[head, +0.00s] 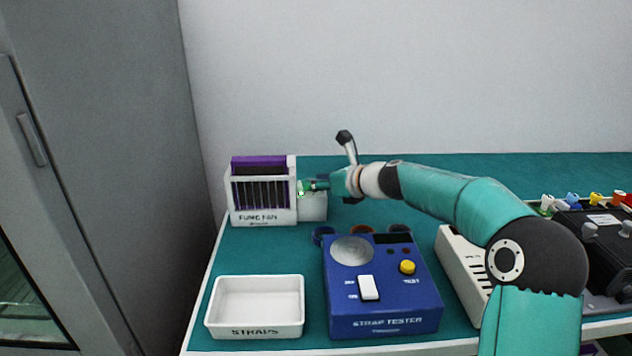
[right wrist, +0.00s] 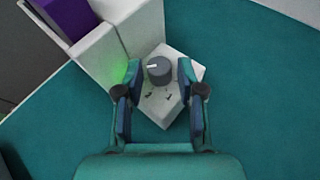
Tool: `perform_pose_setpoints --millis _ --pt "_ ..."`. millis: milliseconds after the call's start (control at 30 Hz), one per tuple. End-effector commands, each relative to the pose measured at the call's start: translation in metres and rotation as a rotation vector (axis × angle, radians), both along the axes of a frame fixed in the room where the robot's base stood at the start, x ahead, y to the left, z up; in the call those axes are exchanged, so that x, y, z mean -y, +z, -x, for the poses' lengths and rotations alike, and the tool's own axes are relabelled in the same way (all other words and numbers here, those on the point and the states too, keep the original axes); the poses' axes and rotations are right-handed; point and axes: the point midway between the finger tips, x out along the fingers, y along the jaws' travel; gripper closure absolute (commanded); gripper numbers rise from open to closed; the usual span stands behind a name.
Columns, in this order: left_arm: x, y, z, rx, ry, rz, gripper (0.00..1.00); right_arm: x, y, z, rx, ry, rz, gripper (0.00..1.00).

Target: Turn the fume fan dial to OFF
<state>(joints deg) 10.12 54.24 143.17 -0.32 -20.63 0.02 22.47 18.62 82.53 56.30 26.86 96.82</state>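The white fume fan (head: 263,218) with a purple top and dark slats stands at the back left of the green bench. Its dial box (head: 313,206) sits at its right side and also shows in the right wrist view (right wrist: 160,111). There the dial (right wrist: 158,71) is a grey round knob with a white mark toward its left side; the small labels are unreadable. My right gripper (head: 311,185) is at the dial box. In the right wrist view its open fingers (right wrist: 159,78) stand on either side of the knob, with gaps. My left gripper is out of view.
A green glow (right wrist: 124,73) shows on the fan housing. A blue strap tester (head: 384,310) and a white straps tray (head: 255,331) stand in front. A grey cabinet (head: 100,150) is at left. The bench behind my right arm is clear.

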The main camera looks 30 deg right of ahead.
Motion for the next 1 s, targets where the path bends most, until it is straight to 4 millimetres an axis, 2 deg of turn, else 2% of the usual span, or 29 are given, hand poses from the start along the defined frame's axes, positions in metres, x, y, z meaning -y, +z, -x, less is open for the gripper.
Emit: perform_pose_setpoints --millis 133,467,700,767,1000 --pt "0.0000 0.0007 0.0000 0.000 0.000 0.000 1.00 -0.0023 -0.0042 -0.0104 0.000 0.000 0.000 0.62" --pt "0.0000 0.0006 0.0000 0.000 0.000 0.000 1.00 -0.0032 -0.0051 -0.0126 0.000 0.001 0.000 0.62" --pt "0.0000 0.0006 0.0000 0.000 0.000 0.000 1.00 -0.0033 -0.0051 -0.0125 0.000 0.001 0.000 1.00" --pt "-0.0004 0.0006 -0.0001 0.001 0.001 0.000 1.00 0.0043 -0.0054 -0.0112 0.000 -0.004 0.000 1.00" --pt "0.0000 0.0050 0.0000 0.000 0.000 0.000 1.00 -0.0013 -0.0042 -0.0123 0.000 0.019 0.000 1.00"
